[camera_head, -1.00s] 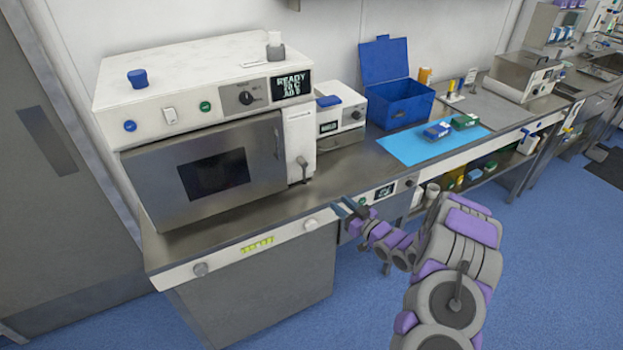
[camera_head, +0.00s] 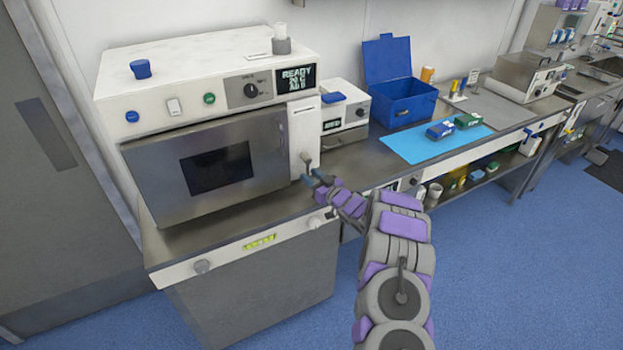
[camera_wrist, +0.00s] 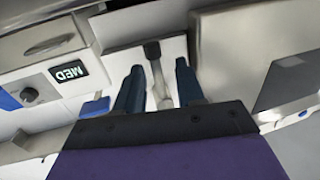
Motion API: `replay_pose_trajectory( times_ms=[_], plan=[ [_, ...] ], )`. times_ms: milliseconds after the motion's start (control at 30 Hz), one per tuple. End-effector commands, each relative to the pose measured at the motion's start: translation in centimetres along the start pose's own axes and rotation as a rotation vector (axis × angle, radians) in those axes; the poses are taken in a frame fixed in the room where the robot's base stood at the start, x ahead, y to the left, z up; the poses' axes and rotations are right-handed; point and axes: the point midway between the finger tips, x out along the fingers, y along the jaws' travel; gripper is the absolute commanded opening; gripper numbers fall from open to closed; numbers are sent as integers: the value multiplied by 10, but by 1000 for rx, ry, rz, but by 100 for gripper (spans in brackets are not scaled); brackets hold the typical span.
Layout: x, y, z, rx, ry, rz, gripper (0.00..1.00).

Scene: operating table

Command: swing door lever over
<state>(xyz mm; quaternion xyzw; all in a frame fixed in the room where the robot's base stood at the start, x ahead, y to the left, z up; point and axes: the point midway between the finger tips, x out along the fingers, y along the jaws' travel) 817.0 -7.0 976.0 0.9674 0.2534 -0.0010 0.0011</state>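The door lever (camera_head: 305,160) is a small dark grey handle on the white panel (camera_head: 303,128) right of the steel oven door (camera_head: 215,165). The door looks closed. My gripper (camera_head: 313,178) is at the lever, at the door's lower right. In the wrist view my gripper (camera_wrist: 158,75) is open, one dark blue finger on each side of the lever, with gaps visible. I see no contact with the lever.
A blue box (camera_head: 408,105) and blue mat (camera_head: 425,150) lie farther right. The steel counter's front edge runs below my arm.

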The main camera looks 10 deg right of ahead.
Motion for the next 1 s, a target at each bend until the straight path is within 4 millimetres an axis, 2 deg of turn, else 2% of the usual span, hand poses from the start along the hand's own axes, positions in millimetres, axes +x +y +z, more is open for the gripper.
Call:
replay_pose_trajectory(
  times_ms=[367, 767, 1000],
  plan=[
    [4, 3, -1, 1, 2, 2, 38],
    [4, 2, 0, 1, 1, 2, 1],
    [5, 2, 1, 1, 0, 1, 0]
  ],
)
